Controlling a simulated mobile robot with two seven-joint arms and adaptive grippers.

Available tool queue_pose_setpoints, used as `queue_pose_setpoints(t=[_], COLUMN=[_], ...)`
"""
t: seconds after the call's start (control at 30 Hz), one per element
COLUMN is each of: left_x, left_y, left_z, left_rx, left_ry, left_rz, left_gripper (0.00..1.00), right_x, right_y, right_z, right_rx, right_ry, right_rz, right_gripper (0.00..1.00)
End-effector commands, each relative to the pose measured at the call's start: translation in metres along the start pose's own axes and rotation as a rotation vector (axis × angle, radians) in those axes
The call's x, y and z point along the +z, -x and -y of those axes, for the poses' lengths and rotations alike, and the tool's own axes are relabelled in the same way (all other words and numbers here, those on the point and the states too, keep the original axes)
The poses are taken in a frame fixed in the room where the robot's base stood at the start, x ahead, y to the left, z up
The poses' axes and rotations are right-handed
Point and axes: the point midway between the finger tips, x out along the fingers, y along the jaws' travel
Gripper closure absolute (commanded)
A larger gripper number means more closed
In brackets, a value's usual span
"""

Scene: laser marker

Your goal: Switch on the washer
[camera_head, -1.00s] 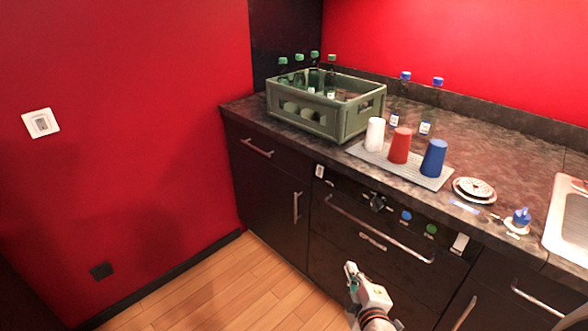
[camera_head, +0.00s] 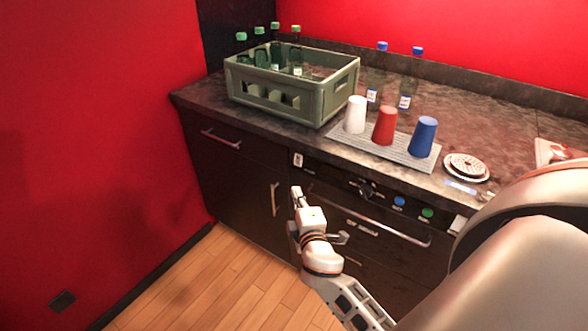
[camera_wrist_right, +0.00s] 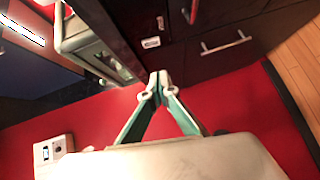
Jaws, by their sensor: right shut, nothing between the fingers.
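The washer (camera_head: 340,243) is the dark front under the counter, with a long metal handle. Its control strip has a small white switch (camera_head: 298,160) at the left, a black knob (camera_head: 366,190), a blue button (camera_head: 399,201) and a green button (camera_head: 428,212). My right gripper (camera_head: 296,193) is shut and empty, just below the white switch and apart from it in the picture. In the right wrist view, the shut fingertips (camera_wrist_right: 158,78) point toward the white switch (camera_wrist_right: 150,42), with a gap in the picture. My left gripper is not in view.
A green crate (camera_head: 335,100) with bottles stands on the counter above. A white cup (camera_head: 355,114), a red cup (camera_head: 385,125) and a blue cup (camera_head: 422,136) stand on a grey mat. The wooden floor (camera_head: 215,285) in front is clear.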

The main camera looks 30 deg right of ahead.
Motion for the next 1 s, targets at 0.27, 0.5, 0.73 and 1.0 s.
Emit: queue_pose_setpoints(t=[0.27,0.5,0.73,1.0], left_x=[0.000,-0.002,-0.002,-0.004], left_y=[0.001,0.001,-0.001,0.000], left_z=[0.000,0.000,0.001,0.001], left_rx=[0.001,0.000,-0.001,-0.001], left_ry=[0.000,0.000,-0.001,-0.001], left_rz=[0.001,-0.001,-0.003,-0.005], left_gripper=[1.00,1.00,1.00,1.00], right_x=[-0.001,0.000,0.000,0.023], right_y=[-0.012,-0.055,-0.100,-0.124], right_z=[0.000,-0.002,0.000,0.000], right_rx=[0.000,0.003,0.001,0.000], right_ry=[-0.001,0.000,0.001,0.000], right_rz=[-0.001,-0.001,0.000,0.000], right_gripper=[1.00,1.00,1.00,1.00])
